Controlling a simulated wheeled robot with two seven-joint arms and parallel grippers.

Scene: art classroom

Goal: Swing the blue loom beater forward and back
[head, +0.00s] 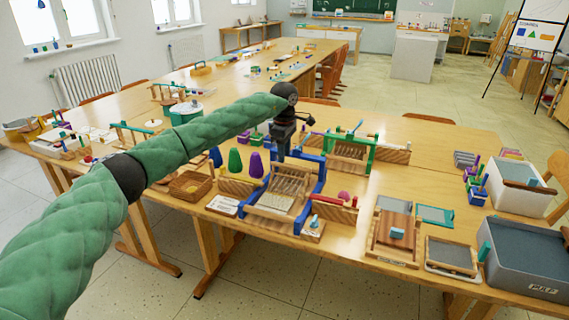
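The small blue loom (250,213) stands on the wooden table, with pale threads stretched across its frame. Its blue beater (311,158) seems to be the raised crossbar at the back, partly hidden behind my gripper. My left gripper (281,158) points down over the back of the loom, at the beater's upper bar. It is too small and dark to tell whether its fingers are open, shut or touching the bar. My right gripper is not in view.
A green loom (349,150) stands close behind to the right. Purple and green cones (235,161) stand to the left, near a wicker basket (190,186). Wooden frames (392,238) and a grey pulp tub (525,265) fill the table's right side.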

